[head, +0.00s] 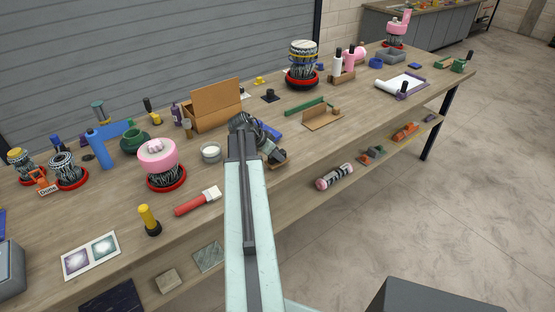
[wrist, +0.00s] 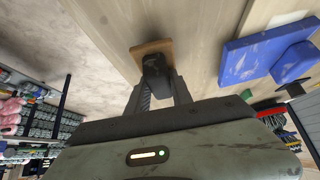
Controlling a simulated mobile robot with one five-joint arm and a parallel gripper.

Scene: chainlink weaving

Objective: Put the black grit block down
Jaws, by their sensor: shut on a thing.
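The black grit block (wrist: 155,72) shows in the wrist view as a small dark piece between the two fingers of my gripper (wrist: 158,92). My gripper is shut on it. A flat tan piece (wrist: 152,46) lies right at the block's far end, near the table edge; I cannot tell whether they touch or are joined. In the head view my gripper (head: 272,152) is at the front edge of the workbench (head: 225,180), and my arm and wrist hide most of the block.
A blue piece with a blue handle (wrist: 262,52) lies close beside my gripper. A wooden holder with a green strip (head: 322,118) lies to the right. Some bare tabletop shows between them.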

